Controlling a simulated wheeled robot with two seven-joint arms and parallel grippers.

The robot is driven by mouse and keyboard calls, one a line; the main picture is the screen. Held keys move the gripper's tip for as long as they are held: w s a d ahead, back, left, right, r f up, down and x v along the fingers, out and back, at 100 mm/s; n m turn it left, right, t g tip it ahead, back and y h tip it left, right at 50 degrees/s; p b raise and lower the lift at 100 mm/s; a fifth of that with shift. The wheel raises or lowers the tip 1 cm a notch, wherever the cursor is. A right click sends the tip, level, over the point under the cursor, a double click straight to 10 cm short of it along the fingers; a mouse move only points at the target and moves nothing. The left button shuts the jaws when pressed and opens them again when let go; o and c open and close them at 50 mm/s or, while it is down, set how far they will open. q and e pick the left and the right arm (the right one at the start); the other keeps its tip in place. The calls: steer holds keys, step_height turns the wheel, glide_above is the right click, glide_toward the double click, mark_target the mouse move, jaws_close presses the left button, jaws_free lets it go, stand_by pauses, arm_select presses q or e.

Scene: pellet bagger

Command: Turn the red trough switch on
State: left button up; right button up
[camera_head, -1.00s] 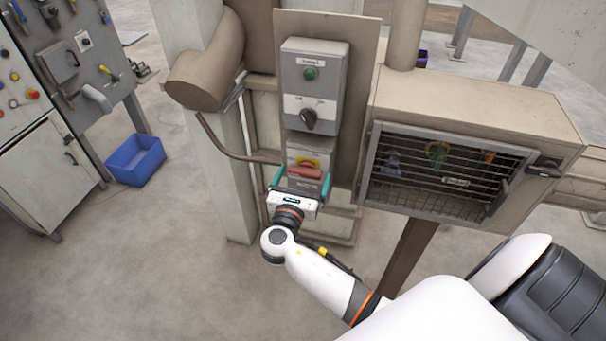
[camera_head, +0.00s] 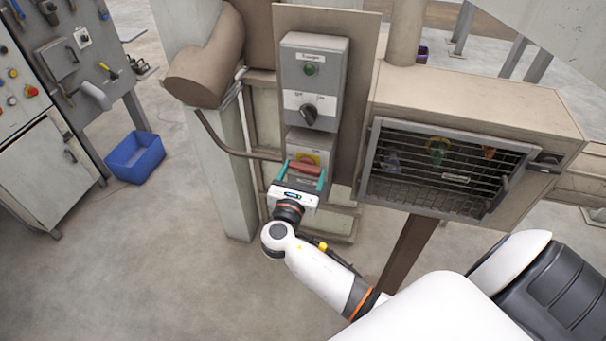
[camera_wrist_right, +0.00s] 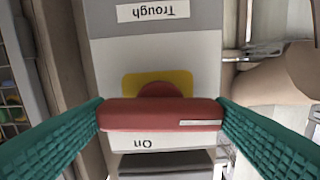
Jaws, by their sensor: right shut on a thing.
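The red trough switch (camera_head: 305,168) is a red bar handle on a yellow plate, low on the grey control box. In the right wrist view the red handle (camera_wrist_right: 160,115) lies crosswise, with the label "Trough" above it and "On" below it, both upside down. My right gripper (camera_head: 305,175) is shut on the handle, with one teal finger (camera_wrist_right: 228,115) at each end of it. My left gripper is not in view.
A grey box above the switch has a black rotary knob (camera_head: 309,112) and a green button (camera_head: 309,70). A mesh-fronted cabinet (camera_head: 480,115) stands to the right. A blue bin (camera_head: 135,157) sits on the floor at left.

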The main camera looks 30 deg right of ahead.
steer(key=m+b, duration=0.3)
steer(key=m, duration=0.2)
steer(key=shift+f, duration=0.2)
steer(key=m+b, duration=0.3)
steer(key=shift+m, duration=0.3)
steer(key=m+b, duration=0.4)
steer(key=m, duration=0.1)
steer(key=shift+b, duration=0.35)
steer(key=shift+r+m+b, duration=0.1)
steer(key=shift+m+b, duration=1.25)
steer(key=shift+m, duration=0.45)
steer(key=o, duration=1)
